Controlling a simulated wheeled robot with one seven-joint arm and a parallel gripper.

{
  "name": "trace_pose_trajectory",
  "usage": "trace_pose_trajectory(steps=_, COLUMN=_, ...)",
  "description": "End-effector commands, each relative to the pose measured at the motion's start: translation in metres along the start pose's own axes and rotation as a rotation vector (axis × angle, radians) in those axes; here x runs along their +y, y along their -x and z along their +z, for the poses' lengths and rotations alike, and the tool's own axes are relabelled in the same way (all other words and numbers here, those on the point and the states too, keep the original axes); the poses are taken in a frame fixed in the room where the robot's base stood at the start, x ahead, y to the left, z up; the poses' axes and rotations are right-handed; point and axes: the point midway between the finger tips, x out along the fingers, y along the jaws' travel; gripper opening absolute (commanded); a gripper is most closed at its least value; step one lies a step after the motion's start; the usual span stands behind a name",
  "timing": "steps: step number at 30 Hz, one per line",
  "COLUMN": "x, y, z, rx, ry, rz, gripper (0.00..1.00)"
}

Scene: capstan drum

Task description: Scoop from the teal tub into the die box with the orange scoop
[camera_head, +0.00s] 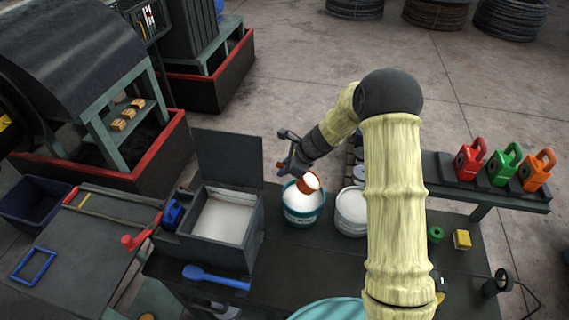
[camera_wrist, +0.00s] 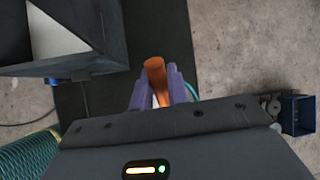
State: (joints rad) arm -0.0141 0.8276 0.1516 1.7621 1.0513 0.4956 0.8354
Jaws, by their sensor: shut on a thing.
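My gripper (camera_head: 290,160) is shut on the orange scoop (camera_head: 309,182), whose handle (camera_wrist: 155,72) shows between the fingers in the wrist view. The scoop's bowl is over the teal tub (camera_head: 304,213) and shows white stuff in its mouth. The teal tub stands on the dark bench and holds white powder. I cannot tell whether the bowl touches the powder. The die box (camera_head: 243,232) is an open dark box left of the tub, with its lid raised at the back and white powder inside. Part of it shows in the wrist view (camera_wrist: 100,60).
A white tub (camera_head: 350,218) stands right of the teal tub, partly behind my arm. A blue scoop (camera_head: 217,277) lies in front of the die box. A green ring (camera_head: 435,234) and yellow block (camera_head: 461,239) lie at right. Red, green and orange cans stand on a shelf behind.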

Motion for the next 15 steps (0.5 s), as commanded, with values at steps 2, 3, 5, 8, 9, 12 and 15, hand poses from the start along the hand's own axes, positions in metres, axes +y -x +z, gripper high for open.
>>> trace_pose_trajectory(steps=2, x=-0.0003, y=0.0034, z=0.0028, rx=0.02, ry=0.004, rz=0.002, gripper=0.0)
trace_pose_trajectory(steps=3, x=-0.0003, y=0.0034, z=0.0026, rx=0.031, ry=0.005, rz=0.002, gripper=0.0)
trace_pose_trajectory(steps=5, x=-0.0001, y=0.0032, z=0.0029, rx=0.046, ry=0.008, rz=0.002, gripper=0.0)
trace_pose_trajectory(steps=8, x=-0.0002, y=0.0038, z=0.0032, rx=0.071, ry=0.013, rz=0.002, gripper=0.0)
trace_pose_trajectory(steps=9, x=-0.0003, y=0.0041, z=0.0033, rx=0.082, ry=0.016, rz=0.001, gripper=0.0)
trace_pose_trajectory(steps=12, x=-0.0005, y=0.0047, z=0.0036, rx=0.106, ry=0.021, rz=0.0, gripper=0.0)
trace_pose_trajectory(steps=15, x=-0.0001, y=0.0044, z=0.0041, rx=0.145, ry=0.03, rz=0.001, gripper=0.0)
